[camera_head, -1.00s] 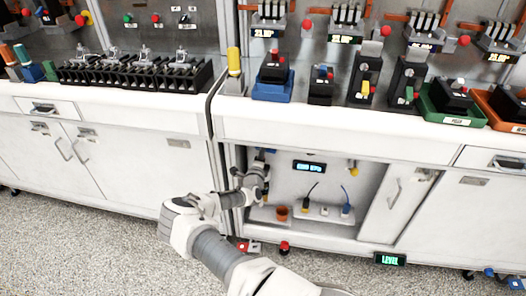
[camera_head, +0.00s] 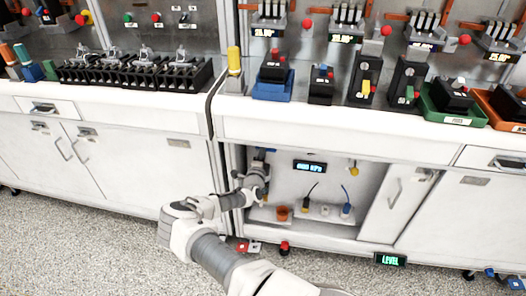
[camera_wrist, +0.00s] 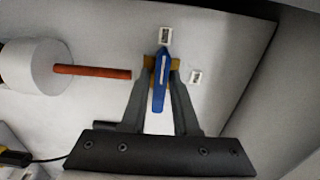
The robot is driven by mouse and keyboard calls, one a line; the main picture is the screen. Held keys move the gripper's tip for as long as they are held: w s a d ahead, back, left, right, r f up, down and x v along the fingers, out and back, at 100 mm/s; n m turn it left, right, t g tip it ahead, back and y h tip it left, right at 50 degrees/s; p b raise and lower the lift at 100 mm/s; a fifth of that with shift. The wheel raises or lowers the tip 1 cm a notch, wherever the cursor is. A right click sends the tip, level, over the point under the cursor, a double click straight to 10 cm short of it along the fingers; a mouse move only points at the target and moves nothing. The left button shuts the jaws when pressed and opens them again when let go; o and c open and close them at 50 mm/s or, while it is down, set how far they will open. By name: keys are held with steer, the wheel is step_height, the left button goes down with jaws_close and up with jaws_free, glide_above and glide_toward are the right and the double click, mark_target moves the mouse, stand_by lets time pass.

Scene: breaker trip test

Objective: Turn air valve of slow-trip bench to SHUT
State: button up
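The air valve has a blue lever handle (camera_wrist: 160,82) on a brass body (camera_wrist: 150,64), mounted on the pale back wall of the open bay. In the wrist view the handle stands nearly upright, in line with a small upper label (camera_wrist: 166,36). Another small label (camera_wrist: 196,77) is to the right; neither can be read. In the head view my gripper (camera_head: 262,160) reaches into the bay's left side and largely hides the valve.
A white cylinder (camera_wrist: 35,66) with a red-brown rod (camera_wrist: 92,72) lies left of the fingers. The bay wall is close on the right.

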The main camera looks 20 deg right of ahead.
steer(key=shift+o, duration=1.3)
steer(key=shift+a, duration=0.1)
steer(key=p+v, duration=0.3)
steer(key=v, duration=1.4)
steer(key=shift+p, duration=0.35)
steer(key=shift+s+a, duration=0.1)
steer(key=shift+s, duration=0.05)
